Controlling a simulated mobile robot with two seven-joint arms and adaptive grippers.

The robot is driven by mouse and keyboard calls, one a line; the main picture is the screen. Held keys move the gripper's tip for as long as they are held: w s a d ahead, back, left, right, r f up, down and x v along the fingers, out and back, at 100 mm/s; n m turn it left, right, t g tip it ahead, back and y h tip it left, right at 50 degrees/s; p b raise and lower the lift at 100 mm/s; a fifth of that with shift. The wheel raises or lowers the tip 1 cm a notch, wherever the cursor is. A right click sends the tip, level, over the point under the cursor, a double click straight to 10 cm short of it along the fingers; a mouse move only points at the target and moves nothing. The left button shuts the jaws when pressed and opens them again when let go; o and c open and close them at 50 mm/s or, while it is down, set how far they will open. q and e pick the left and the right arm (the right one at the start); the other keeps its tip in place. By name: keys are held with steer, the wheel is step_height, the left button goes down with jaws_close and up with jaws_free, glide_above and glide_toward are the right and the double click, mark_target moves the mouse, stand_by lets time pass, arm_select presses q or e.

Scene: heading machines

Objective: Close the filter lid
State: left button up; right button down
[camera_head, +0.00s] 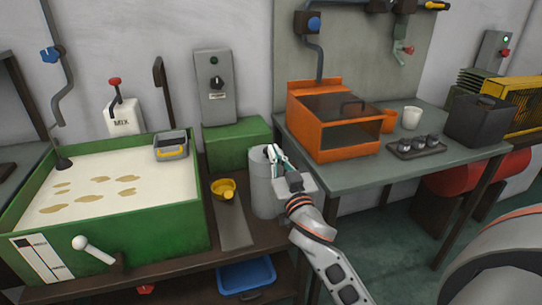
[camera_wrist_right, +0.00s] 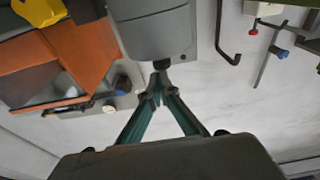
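The grey filter canister (camera_head: 263,190) stands on the brown bench, left of the green table. Its top is partly hidden by my right gripper (camera_head: 273,153), so I cannot tell how the lid sits. The right gripper's teal fingers are at the canister's upper right edge. In the right wrist view, the right gripper (camera_wrist_right: 158,88) has its fingertips drawn together. They are in front of a grey body (camera_wrist_right: 155,32), which seems to be the canister, and a small dark part at its edge. Contact with it is unclear. My left gripper is out of view.
A green vat (camera_head: 160,245) with pale contents fills the left. A yellow cup (camera_head: 223,188) lies between it and the canister. An orange box (camera_head: 345,142), a white cup (camera_head: 412,118) and a dark tray (camera_head: 417,149) stand on the table (camera_head: 370,176). A green box (camera_head: 237,140) is behind the canister.

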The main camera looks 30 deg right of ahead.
arm_select(q)
steer(key=b, duration=0.1)
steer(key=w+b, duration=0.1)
steer(key=b, duration=0.1)
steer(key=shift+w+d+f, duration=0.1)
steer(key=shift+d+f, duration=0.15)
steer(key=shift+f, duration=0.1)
arm_select(e)
steer(key=f, duration=0.1)
steer(key=s+f, duration=0.1)
steer(key=f, duration=0.1)
steer(key=shift+s+a+f, duration=0.1)
steer(key=shift+a+f, duration=0.1)
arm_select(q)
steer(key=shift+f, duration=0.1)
